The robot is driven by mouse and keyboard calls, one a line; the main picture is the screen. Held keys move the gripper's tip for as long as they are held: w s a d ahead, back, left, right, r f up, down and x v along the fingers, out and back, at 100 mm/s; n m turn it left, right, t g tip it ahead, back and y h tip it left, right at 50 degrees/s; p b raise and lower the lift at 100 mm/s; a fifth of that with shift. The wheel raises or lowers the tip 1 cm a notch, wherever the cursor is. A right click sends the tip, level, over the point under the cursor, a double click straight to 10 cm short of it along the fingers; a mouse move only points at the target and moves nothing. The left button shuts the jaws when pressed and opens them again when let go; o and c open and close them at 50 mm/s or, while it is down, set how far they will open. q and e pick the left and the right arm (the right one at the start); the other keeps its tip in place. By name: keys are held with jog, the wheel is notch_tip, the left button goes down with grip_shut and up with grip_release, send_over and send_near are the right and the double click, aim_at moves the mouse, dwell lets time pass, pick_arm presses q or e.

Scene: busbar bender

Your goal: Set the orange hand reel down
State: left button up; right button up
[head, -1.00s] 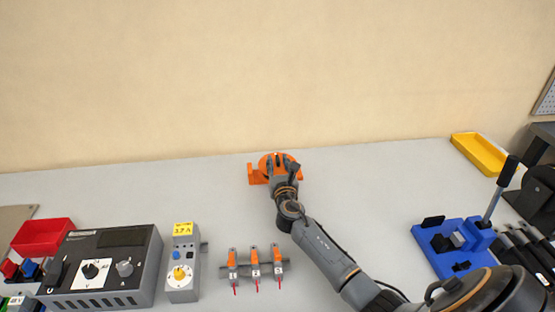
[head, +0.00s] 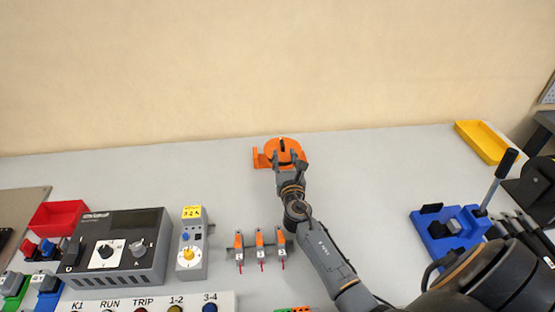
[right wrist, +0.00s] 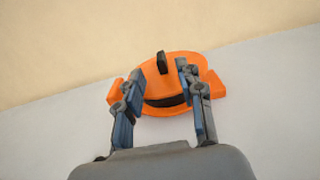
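The orange hand reel (head: 286,147) is at the back of the grey bench, near the wall, with a dark knob sticking up. My right gripper (head: 291,162) is at its near side. In the right wrist view the two fingers (right wrist: 161,85) are spread apart, with the reel (right wrist: 168,104) beyond and between them and a dark slot across its front. The fingers overlap the reel's edges in the picture; I cannot tell whether they touch it. The reel appears to rest on the bench. My left gripper is not in view.
A grey meter box (head: 115,245), a small grey unit (head: 192,243) and several orange-topped clips (head: 260,245) stand left of my right arm. A blue bender with a lever (head: 450,235) and a yellow tray (head: 483,142) are at the right. The bench around the reel is clear.

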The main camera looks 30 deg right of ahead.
aim_at(283, 148)
jog(key=b+x, duration=0.1)
jog(key=x, duration=0.5)
jog(key=shift+w+d, duration=0.15)
jog(key=shift+c, duration=0.2)
grip_shut()
jog(key=shift+r, duration=0.15)
